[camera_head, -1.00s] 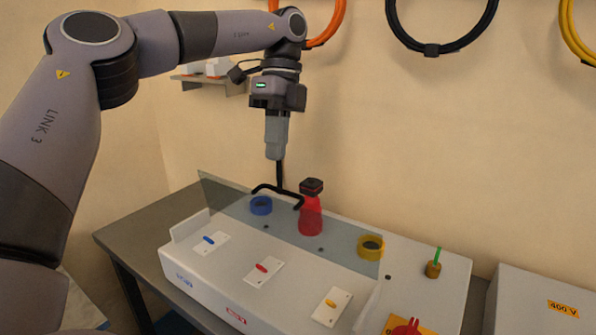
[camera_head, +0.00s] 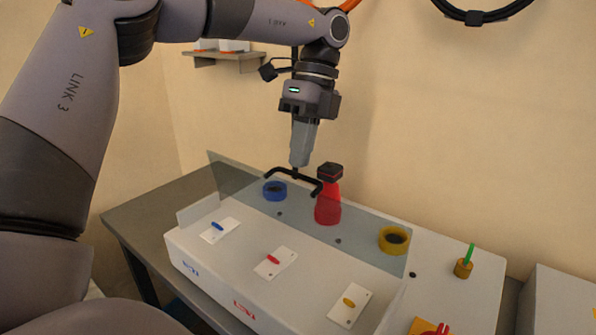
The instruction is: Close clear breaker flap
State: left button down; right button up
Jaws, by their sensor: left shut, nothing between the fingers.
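The clear breaker flap (camera_head: 359,231) is a grey-tinted transparent panel standing raised along the back of the white breaker panel (camera_head: 235,265). A black bar handle (camera_head: 308,184) with bent ends sits at its upper edge. My left gripper (camera_head: 296,169) is shut and empty, pointing down just above the middle of this handle. I cannot tell whether its tips touch the handle. Blue, red and yellow toggles (camera_head: 273,259) on white plates lie uncovered in front of the flap. My right gripper is out of view.
A brass post with a green rod (camera_head: 463,268) stands to the right. A grey box (camera_head: 560,305) is at far right.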

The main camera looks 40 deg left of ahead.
aim_at(296, 199)
pick_arm(q)
jog(key=shift+x, duration=1.35)
jog(key=shift+s, duration=0.1)
